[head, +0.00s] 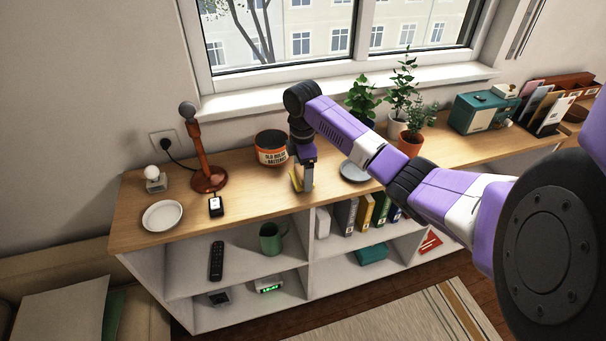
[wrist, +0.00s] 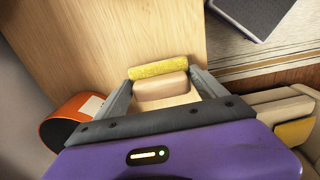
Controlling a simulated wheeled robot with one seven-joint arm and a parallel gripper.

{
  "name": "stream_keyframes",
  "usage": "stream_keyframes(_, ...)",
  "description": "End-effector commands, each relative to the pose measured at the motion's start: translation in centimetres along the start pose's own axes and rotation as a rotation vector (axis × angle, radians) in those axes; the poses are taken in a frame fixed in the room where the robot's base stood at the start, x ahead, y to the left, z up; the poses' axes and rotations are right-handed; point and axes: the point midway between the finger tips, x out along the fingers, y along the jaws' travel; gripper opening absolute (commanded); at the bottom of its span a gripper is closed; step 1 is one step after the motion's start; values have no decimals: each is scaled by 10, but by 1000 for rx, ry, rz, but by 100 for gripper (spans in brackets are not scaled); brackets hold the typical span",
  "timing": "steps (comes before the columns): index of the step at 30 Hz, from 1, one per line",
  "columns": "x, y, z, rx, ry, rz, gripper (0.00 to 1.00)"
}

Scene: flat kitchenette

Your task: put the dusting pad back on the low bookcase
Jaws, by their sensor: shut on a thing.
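The dusting pad shows in the wrist view as a yellow fuzzy strip (wrist: 164,68) with a beige block-shaped back (wrist: 162,88). My gripper (wrist: 162,80) is shut on it, with one grey finger at each side. In the head view my gripper (head: 302,186) points down over the wooden top of the low bookcase (head: 258,200), near its front edge, and a bit of the yellow pad (head: 294,180) shows at its left. My fingers hide most of the pad there. I cannot tell whether the pad touches the wood.
A battery tub (head: 271,148) stands just behind and left of my gripper. A grey dish (head: 354,172) lies to the right. A lamp (head: 207,170), a small black device (head: 216,205) and a white plate (head: 162,216) are further left. Potted plants (head: 410,142) stand at the right.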

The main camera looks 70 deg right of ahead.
Motion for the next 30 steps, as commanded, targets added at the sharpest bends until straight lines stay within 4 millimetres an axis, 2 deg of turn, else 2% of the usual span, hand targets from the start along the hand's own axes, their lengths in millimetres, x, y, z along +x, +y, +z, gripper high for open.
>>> stream_keyframes(4,12,0,1,0,-1,1,43)
stream_keyframes(15,16,0,1,0,-1,1,43)
stream_keyframes(16,16,0,1,0,-1,1,83)
stream_keyframes(18,15,0,1,0,-1,1,97)
stream_keyframes(19,15,0,1,0,-1,1,100)
stream_keyframes(26,14,0,1,0,-1,1,100)
stream_keyframes(30,5,1,0,0,1,3,100)
